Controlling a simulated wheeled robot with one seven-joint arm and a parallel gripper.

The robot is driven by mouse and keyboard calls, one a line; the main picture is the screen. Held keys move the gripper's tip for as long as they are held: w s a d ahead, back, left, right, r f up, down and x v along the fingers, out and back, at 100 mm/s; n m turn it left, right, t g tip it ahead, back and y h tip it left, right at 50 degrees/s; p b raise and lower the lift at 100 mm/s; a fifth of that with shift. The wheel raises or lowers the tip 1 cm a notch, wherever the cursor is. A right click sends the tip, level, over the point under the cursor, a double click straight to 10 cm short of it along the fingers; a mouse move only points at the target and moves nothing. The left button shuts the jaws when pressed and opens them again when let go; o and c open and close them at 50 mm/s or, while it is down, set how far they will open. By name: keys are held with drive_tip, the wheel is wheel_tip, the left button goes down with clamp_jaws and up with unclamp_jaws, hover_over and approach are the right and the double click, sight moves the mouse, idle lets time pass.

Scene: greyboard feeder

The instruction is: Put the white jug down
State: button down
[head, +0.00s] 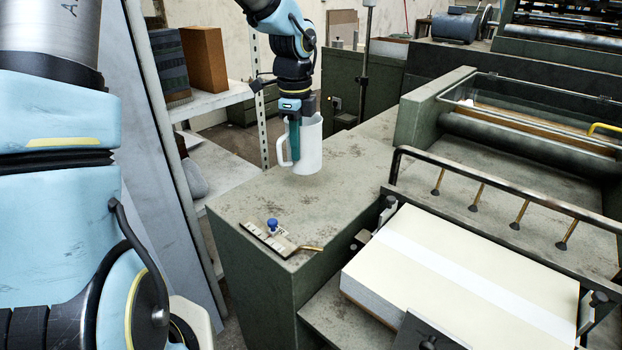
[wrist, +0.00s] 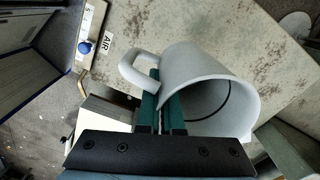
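The white jug (head: 310,148) is upright at the greyboard feeder's flat green-grey top (head: 345,185), near its left back part. Its handle points left in the head view. My gripper (head: 295,140) comes down from above with teal fingers at the handle side of the jug. In the wrist view the fingers (wrist: 160,92) are close together at the rim of the jug (wrist: 205,75), beside the handle, and pinch its wall. The underside of the jug is hidden, so I cannot tell if it touches the top or hangs just above it.
A blue knob (head: 272,226) and a small labelled plate (head: 268,240) lie near the top's front left corner. A stack of pale board (head: 465,270) and a black rail (head: 500,188) are at the right. Shelves (head: 215,98) stand at the left. The top around the jug is clear.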

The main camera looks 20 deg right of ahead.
sight(297, 173)
drive_tip(key=shift+f+p, duration=0.5)
drive_tip(key=shift+f, duration=3.25)
drive_tip(key=c, duration=1.1)
unclamp_jaws()
drive_tip(key=shift+f, duration=0.1)
